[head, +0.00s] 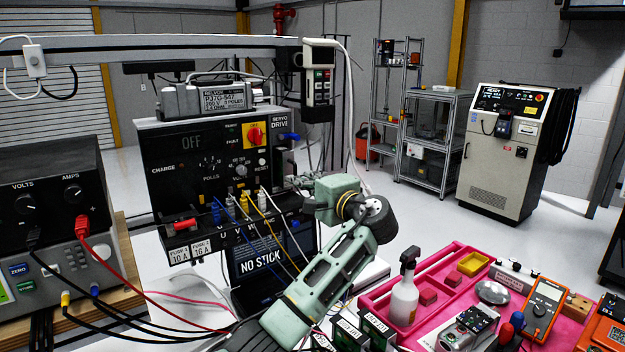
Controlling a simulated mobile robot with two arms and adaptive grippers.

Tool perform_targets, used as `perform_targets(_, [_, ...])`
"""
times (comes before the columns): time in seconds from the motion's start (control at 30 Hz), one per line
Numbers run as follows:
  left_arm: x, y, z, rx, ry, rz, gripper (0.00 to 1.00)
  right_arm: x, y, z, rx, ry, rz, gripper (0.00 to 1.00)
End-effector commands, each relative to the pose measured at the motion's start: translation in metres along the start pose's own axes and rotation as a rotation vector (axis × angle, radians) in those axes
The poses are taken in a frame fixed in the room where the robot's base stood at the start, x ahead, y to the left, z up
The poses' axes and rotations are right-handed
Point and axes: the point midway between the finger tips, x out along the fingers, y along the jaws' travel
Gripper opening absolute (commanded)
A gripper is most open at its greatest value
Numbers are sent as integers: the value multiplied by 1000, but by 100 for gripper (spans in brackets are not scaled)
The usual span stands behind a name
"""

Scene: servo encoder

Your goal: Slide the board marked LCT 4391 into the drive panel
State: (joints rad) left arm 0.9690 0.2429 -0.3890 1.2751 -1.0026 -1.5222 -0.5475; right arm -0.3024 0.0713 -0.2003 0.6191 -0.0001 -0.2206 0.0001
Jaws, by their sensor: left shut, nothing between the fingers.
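The drive panel (185,160) is a black box marked SERVO DRIVE, with a red and yellow switch, knobs and plugged cables, left of centre. My left arm rises from the bottom in front of the panel. My left gripper (309,208) is shut and empty at the panel's lower right side, partly hidden by its own wrist. My right gripper is not in view.
A pink tray (448,262) with a spray bottle (404,292) stands at lower right, near an orange multimeter (543,308). A power supply (50,200) with red and black leads stands at left. Loose cables hang before the panel. A pendant (319,80) hangs above.

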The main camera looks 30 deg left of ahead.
Motion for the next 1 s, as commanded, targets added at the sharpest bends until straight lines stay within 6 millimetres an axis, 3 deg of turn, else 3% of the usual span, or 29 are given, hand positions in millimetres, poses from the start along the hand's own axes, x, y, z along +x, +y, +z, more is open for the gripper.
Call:
perform_targets(0.4, [5, 1, 0, 0, -1, 1, 0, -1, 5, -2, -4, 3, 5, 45])
perform_targets(0.7, [50, 2, 0, -1, -2, 1, 0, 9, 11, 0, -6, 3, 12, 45])
perform_targets(1.0, [56, 0, 1, 0, -2, 1, 0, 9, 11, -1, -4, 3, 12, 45])
